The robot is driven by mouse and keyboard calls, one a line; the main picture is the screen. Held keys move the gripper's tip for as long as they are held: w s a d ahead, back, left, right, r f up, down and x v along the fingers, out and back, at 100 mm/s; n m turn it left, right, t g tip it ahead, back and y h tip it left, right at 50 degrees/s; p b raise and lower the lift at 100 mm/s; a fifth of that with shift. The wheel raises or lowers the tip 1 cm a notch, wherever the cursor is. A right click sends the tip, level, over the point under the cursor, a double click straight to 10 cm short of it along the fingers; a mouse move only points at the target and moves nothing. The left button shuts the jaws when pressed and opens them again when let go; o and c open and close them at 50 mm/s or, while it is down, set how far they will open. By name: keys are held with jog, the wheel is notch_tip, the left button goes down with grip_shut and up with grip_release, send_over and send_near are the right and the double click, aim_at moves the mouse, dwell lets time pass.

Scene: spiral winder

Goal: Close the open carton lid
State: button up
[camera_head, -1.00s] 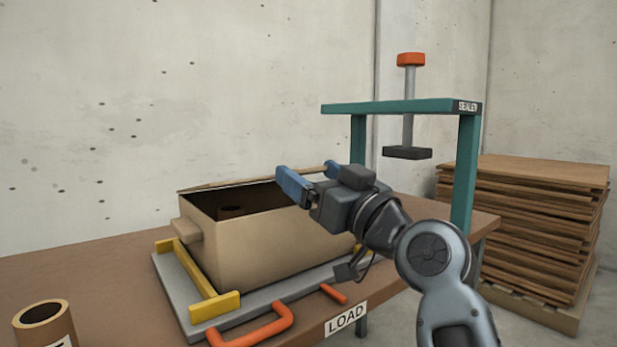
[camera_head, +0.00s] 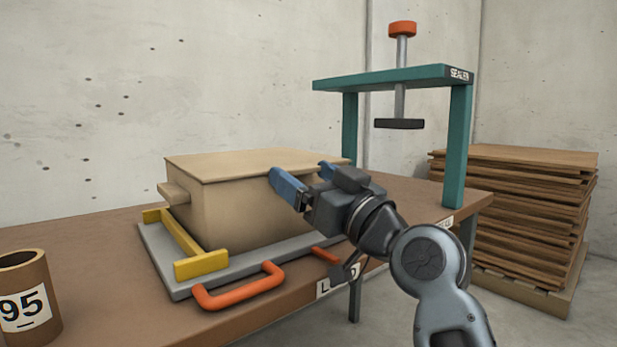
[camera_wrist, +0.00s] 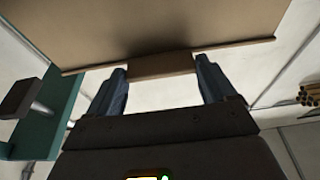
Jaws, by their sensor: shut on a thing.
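The tan carton (camera_head: 228,212) stands on a grey tray with yellow guide rails. Its lid (camera_head: 245,163) lies flat across the top and hides the inside; a fine gap along the rim cannot be ruled out. A small block-like tab sticks out from the carton's left side. My gripper (camera_head: 307,182), with blue fingers, is at the carton's right front, near the lid's height. In the wrist view, a brown tab (camera_wrist: 160,66) at the edge of a tan panel sits between my fingers (camera_wrist: 160,85). I cannot tell whether this tab belongs to lid or body.
The grey tray (camera_head: 178,280) has an orange handle (camera_head: 240,290) at the front. A cardboard tube (camera_head: 25,295) marked 95 stands at the left. A teal press frame (camera_head: 458,145) rises behind right, with stacked brown sheets (camera_head: 515,215) beyond. The table's left back is bare.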

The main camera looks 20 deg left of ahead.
jog(key=shift+a+f+g, duration=0.2)
jog(key=shift+f+g, duration=0.1)
jog(key=shift+f, duration=0.5)
jog(key=o, duration=1.2)
jog(key=shift+c, duration=0.2)
jog(key=shift+o, duration=0.9)
jog(key=shift+r, duration=0.2)
jog(key=shift+d, duration=0.1)
jog(key=p+v, duration=0.1)
jog(key=v, duration=0.6)
jog(key=shift+s+d, duration=0.2)
jog(key=shift+d, duration=0.05)
jog(key=shift+f, duration=0.2)
